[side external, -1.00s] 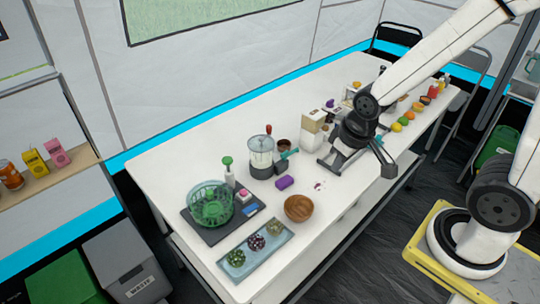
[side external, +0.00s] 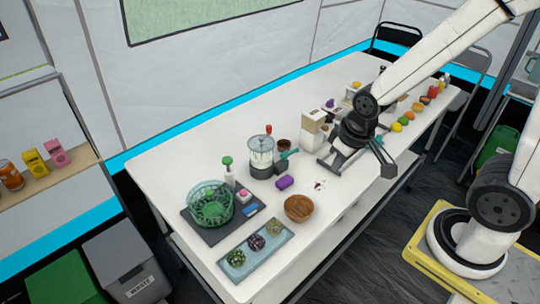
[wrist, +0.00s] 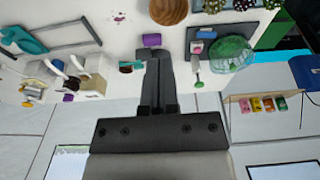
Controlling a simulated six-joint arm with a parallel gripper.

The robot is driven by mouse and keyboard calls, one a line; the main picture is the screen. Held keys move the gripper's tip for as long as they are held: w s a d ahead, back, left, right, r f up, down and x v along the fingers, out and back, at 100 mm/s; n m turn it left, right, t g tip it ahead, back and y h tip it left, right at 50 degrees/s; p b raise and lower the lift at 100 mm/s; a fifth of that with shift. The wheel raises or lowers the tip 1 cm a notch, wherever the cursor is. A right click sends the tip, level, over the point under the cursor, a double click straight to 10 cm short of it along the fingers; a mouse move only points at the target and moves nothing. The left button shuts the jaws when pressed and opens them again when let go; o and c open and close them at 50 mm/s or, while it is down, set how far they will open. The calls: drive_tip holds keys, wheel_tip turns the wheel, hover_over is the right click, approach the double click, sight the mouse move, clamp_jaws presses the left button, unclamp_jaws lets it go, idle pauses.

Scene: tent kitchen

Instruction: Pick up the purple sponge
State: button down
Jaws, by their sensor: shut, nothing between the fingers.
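The purple sponge (side external: 285,182) lies on the white table, between the blender and the wooden bowl. In the wrist view the sponge (wrist: 152,40) shows just beyond my fingertips, with a gap I cannot measure. My gripper (side external: 386,168) is above the table, to the right of the sponge in the side view. In the wrist view my gripper (wrist: 158,58) has its dark fingers together, with nothing between them.
A wooden bowl (side external: 299,208) and a blender (side external: 261,155) stand near the sponge. A blue tray (side external: 239,275) lies at the front. A grey frame (wrist: 82,27) stands to the left in the wrist view.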

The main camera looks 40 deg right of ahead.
drive_tip(key=c, duration=1.3)
unclamp_jaws()
drive_tip(key=o, duration=0.8)
drive_tip(key=shift+w, duration=0.1)
drive_tip(key=n+g, duration=0.2)
drive_tip(key=n, duration=1.4)
hover_over(284, 179)
drive_tip(key=f, duration=1.3)
drive_tip(key=shift+s+a+f, duration=0.1)
drive_tip(key=shift+s+f, duration=0.15)
drive_tip(key=shift+f, duration=0.1)
drive_tip(key=shift+w+f+n+g, duration=0.3)
drive_tip(key=shift+f+n, duration=0.25)
drive_tip(key=shift+n, duration=0.05)
drive_tip(key=shift+f, duration=1.25)
